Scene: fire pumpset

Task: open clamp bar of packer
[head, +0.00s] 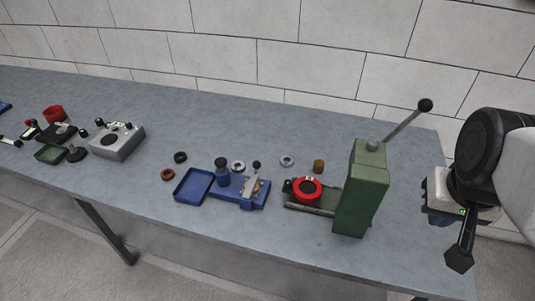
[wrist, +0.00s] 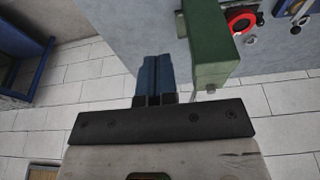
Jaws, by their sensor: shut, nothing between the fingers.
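A blue fixture (head: 240,193) stands mid-table in the head view and looks like the packer. A pale bar (head: 251,184) with a black knob sits on its right half, and a dark-topped blue cylinder (head: 222,173) on its left. I cannot tell how the bar is latched. The fixture shows only partly at the top right of the wrist view (wrist: 285,12). My gripper (wrist: 155,60) is shut and empty, with its blue fingers together. It is off the table's right end, well apart from the fixture, with the green press between them.
The green press (head: 361,190) has a raised lever (head: 405,123) and a red ring (head: 308,189) at its left. A blue tray (head: 194,186) lies left of the fixture. Small rings lie behind. A grey box (head: 118,140) stands farther left. The table's front strip is clear.

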